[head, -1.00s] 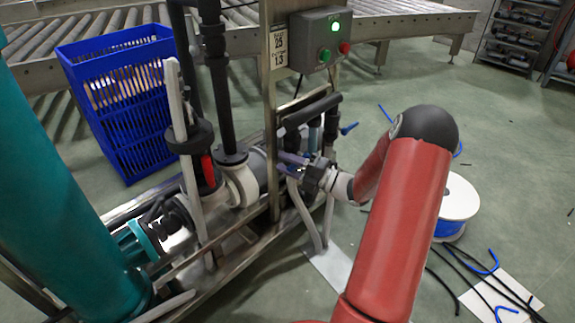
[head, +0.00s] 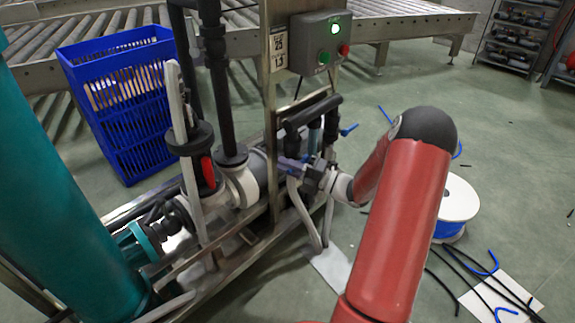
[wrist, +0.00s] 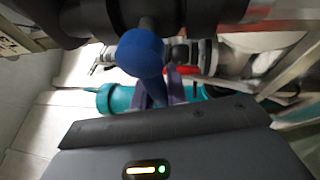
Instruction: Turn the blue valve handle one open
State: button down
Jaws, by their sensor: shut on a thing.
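A blue valve handle (wrist: 140,53) shows in the wrist view, its rounded end near the top middle, under dark pipework. My gripper (head: 303,169) is at the pipe stand in the head view, shut on this blue handle. The handle is mostly hidden there by my gripper and the pipes. In the wrist view the fingertips are largely hidden behind the dark gripper body. A second blue handle (head: 348,129) sticks out to the right of the pipes, apart from my gripper.
The metal pipe frame (head: 272,120) and black pipes (head: 330,103) crowd close around my gripper. A control box (head: 321,42) with a green light is above. A blue crate (head: 120,110) stands at left. A cable spool (head: 455,205) and loose cables lie on the floor at right.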

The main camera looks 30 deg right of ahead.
jog(key=n+p, duration=0.1)
jog(key=f+n+g+p, duration=0.1)
jog(key=n, duration=0.1)
jog(key=f+n+g+h+p, duration=0.1)
jog(key=n, duration=0.1)
jog(key=shift+w+d+f, duration=0.1)
jog(key=shift+d+f, duration=0.1)
jog(key=shift+d, duration=0.05)
jog(key=shift+w+d+f+n+g+h, duration=0.15)
jog(key=shift+d+f+n+h, duration=0.25)
jog(key=shift+n, duration=0.45)
jog(key=shift+w+d+f+n+g+h, duration=0.1)
jog(key=shift+d+f+n+g+h, duration=0.15)
jog(key=shift+f+n+h, duration=0.45)
jog(key=shift+w+d+f+n+g+h, duration=0.1)
jog(key=shift+d+f+n+g+h, duration=0.2)
jog(key=shift+n, duration=0.75)
jog(key=shift+d, duration=0.1)
jog(key=c, duration=1.4)
grip_release()
